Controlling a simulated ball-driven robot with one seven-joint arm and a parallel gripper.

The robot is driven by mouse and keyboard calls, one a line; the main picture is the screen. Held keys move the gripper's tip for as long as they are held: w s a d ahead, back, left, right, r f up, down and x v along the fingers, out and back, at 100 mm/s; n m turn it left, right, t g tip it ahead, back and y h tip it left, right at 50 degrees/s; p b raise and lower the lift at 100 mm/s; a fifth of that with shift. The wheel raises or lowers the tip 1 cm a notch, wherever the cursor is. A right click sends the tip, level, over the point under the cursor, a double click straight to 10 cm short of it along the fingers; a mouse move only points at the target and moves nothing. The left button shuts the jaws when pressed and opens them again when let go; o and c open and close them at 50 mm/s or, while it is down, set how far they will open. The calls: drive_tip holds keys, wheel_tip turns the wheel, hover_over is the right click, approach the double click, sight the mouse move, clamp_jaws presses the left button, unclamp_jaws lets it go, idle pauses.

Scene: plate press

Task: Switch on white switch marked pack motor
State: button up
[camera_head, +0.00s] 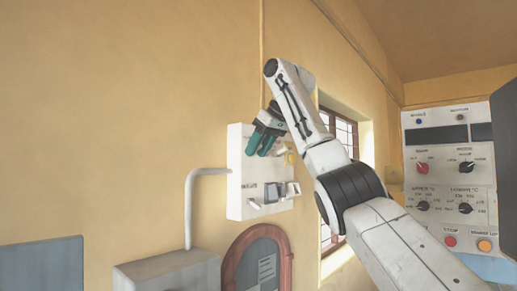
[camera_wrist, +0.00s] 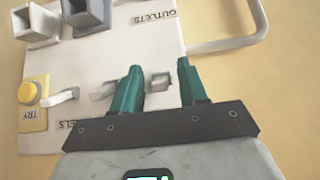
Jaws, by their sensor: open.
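A white switch box (camera_head: 236,172) is fixed to the yellow wall, and it fills much of the wrist view (camera_wrist: 110,45). A white lever switch (camera_wrist: 62,97) sits beside a yellow round button (camera_wrist: 28,92). A second whitish switch (camera_wrist: 103,91) is left of my left finger, and a third, greyer switch (camera_wrist: 160,81) shows between the fingers. I cannot read a "pack motor" mark; the printing in view is upside down and partly hidden. My gripper (camera_wrist: 158,66) has teal fingers, open and empty, in front of the box face. In the head view my gripper (camera_head: 257,150) is at the box's upper part.
A brown arched frame (camera_head: 262,255) is below, a window (camera_head: 340,130) behind my arm, and a control panel (camera_head: 450,180) at right.

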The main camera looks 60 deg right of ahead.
drive_tip(key=v, duration=0.7)
drive_tip(key=shift+s+r, duration=0.15)
drive_tip(key=shift+r, duration=0.05)
idle(0.5)
